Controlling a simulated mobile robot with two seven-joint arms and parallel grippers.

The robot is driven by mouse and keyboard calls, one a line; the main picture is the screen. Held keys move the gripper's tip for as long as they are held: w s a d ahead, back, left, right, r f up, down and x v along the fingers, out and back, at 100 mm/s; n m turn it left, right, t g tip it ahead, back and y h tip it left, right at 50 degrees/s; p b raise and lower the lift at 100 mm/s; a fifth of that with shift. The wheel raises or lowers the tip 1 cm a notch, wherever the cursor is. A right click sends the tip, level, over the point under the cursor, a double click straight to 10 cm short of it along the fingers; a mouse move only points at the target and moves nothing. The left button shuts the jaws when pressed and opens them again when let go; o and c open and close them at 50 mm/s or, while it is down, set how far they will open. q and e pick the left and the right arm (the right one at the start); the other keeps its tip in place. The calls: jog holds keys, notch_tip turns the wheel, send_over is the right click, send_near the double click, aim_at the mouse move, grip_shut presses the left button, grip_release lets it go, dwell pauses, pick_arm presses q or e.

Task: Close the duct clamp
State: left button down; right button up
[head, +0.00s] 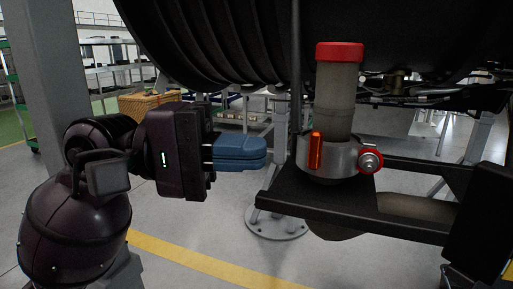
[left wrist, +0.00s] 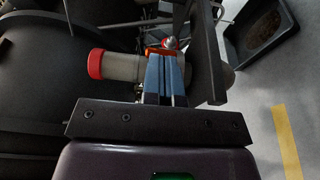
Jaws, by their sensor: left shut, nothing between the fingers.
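The duct (head: 339,100) is a grey upright tube with a red top band, in front of the dark engine. The duct clamp (head: 328,159) is a silver ring around its lower end, with an orange lever (head: 315,150) at its front left and a red-rimmed round bolt (head: 370,161) at its right. My left gripper (head: 264,151) has blue fingers, shut and empty, pointing at the clamp from the left with a gap between. In the left wrist view the fingers (left wrist: 165,75) overlap the clamp and hide much of it. My right gripper is not in view.
A black bracket (head: 340,205) lies under the clamp and runs to the right. The dark ribbed engine casing (head: 230,40) hangs above. A grey post (head: 50,80) stands at left. A dark tray (left wrist: 262,35) lies on the floor. The space left of the clamp is free.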

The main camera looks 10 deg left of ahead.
pick_arm(q)
jog(key=s+a+p, duration=0.2)
jog(key=s+a, duration=0.3)
jog(key=s, duration=0.2)
jog(key=shift+s+a, duration=0.15)
jog(key=shift+s, duration=0.25)
